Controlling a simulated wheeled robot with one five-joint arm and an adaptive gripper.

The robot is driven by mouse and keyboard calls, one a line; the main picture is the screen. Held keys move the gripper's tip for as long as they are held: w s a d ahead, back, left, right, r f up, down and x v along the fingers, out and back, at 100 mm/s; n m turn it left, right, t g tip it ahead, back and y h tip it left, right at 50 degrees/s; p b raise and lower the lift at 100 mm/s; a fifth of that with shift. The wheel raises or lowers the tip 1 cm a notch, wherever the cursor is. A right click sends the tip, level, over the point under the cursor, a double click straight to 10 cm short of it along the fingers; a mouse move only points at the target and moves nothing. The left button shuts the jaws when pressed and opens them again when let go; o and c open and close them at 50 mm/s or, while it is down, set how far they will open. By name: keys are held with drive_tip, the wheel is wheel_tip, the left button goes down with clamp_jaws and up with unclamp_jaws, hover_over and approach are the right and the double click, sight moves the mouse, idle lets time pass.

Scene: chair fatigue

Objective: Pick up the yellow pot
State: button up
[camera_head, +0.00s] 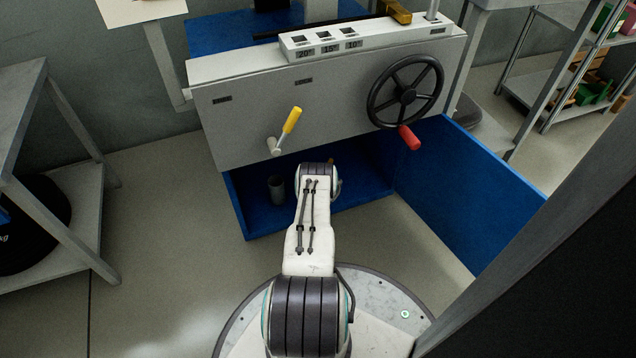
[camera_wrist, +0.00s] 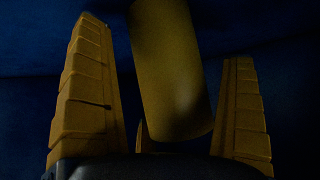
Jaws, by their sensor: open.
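In the wrist view, a dull yellow cylinder, which looks like the yellow pot (camera_wrist: 172,70), stands between the two fingers of my gripper (camera_wrist: 163,42). The fingers are open, with dark gaps on both sides of the pot; the gap on the right is narrower near the pot's lower end. The pot's upper end is cut off by the frame. In the head view, my arm hides my gripper and I cannot make out a yellow pot. A grey cylinder (camera_head: 277,189) stands on the blue floor of the machine, left of my arm; I cannot tell if it is the same object.
A grey machine panel (camera_head: 330,105) overhangs the blue base, with a black handwheel (camera_head: 405,92) and a yellow-handled lever (camera_head: 291,120) above my arm. A blue side wall (camera_head: 465,195) stands to the right. A grey shelf (camera_head: 50,255) is at the left; the floor between is clear.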

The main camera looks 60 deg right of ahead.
drive_tip(key=c, duration=1.2)
drive_tip(key=shift+c, duration=0.7)
drive_tip(key=shift+r, duration=0.1)
